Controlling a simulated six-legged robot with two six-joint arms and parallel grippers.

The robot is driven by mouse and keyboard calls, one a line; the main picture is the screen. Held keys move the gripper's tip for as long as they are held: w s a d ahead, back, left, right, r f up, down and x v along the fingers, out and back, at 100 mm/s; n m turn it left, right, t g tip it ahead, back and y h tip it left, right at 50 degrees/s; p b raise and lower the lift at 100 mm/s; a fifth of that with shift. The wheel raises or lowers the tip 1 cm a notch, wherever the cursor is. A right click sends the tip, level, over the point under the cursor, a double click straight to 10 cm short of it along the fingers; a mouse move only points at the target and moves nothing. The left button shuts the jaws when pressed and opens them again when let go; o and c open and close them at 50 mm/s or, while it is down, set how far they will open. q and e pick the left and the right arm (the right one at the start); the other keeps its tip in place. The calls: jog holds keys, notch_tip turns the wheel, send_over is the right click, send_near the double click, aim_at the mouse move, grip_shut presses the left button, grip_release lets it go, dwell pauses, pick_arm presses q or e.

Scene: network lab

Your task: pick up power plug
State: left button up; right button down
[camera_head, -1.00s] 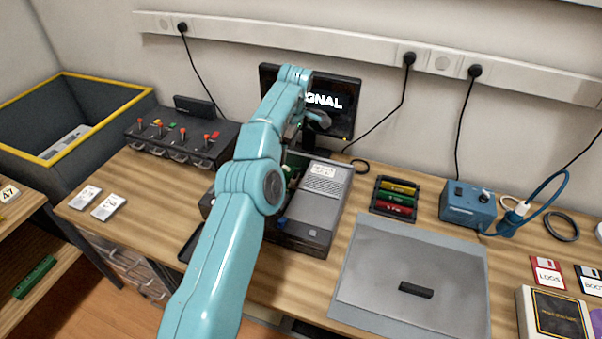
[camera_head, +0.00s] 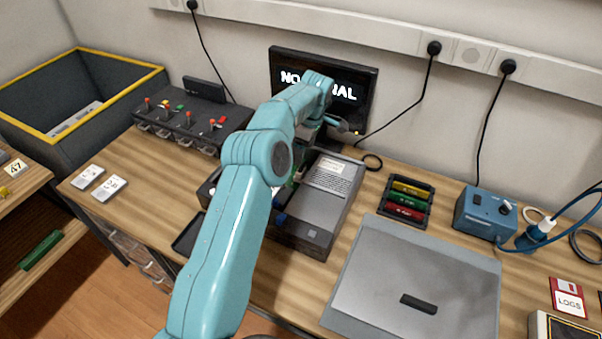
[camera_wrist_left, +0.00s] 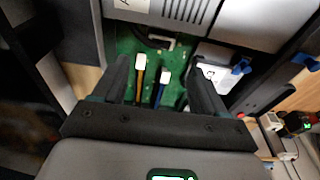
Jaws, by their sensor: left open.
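Two white plugs stand over a green circuit board (camera_wrist_left: 122,42) in the left wrist view. One has a yellow-orange lead (camera_wrist_left: 140,65) and the other a blue lead (camera_wrist_left: 163,75); I cannot tell which is the power plug. My left gripper (camera_wrist_left: 158,66) is open, its dark fingers on either side of both plugs, with nothing clearly held. In the head view my left arm reaches over the open grey device (camera_head: 318,205) on the bench and hides its gripper and the plugs. My right gripper is not in view.
A monitor (camera_head: 362,92) reading partly hidden text stands behind the device. A switch box (camera_head: 185,122) is at left, a fuse rack (camera_head: 405,200) and blue power unit (camera_head: 483,213) at right. A grey mat (camera_head: 375,265) holds a small black bar (camera_head: 418,303).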

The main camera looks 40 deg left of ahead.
aim_at(301, 170)
pick_arm(q)
jog(key=f, duration=0.3)
jog(key=shift+w, duration=0.35)
jog(key=shift+f, duration=0.25)
jog(key=shift+s+a+f+p, duration=0.15)
jog(key=shift+s+f+p, duration=0.45)
jog(key=shift+f+p, duration=0.2)
jog(key=f, duration=0.2)
jog(key=shift+w+a+f, duration=0.1)
jog(key=shift+w+f, duration=0.1)
jog(key=shift+f, duration=0.15)
jog(key=shift+a+f, duration=0.1)
jog(key=shift+f, duration=0.3)
jog(key=shift+s+r, duration=0.1)
jog(key=shift+r, duration=0.05)
jog(key=c, duration=1.3)
grip_shut()
